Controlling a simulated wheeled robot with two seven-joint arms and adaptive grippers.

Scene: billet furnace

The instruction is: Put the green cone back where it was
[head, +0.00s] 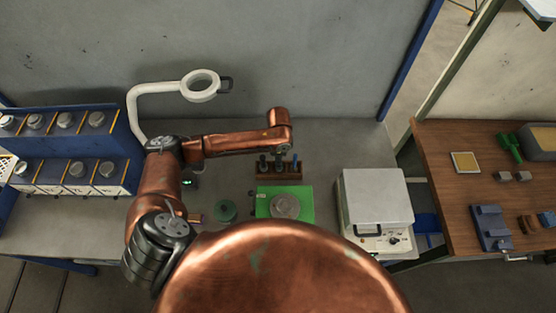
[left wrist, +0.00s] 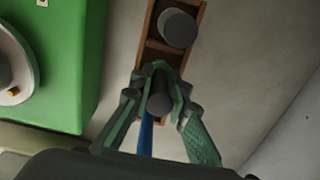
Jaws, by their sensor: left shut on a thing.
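My left gripper (head: 281,152) is over the wooden rack (head: 284,177) at the back of the grey bench. In the left wrist view its fingers (left wrist: 160,88) are shut on a dark, rounded piece (left wrist: 159,103), seen end-on over the rack (left wrist: 152,60). I cannot tell whether this is the green cone or whether it still touches the rack. Another dark round-topped piece (left wrist: 178,28) stands in the rack, and a blue piece (left wrist: 147,135) shows below the fingers. A small green round object (head: 226,210) lies left of the green mat; its shape is unclear. My right gripper is out of view.
A green mat (head: 262,208) bearing a grey round dish (head: 285,206) lies in front of the rack. A white box device (head: 375,197) stands to the right. A white-armed ring magnifier (head: 200,85) and blue shelves (head: 60,125) stand left.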

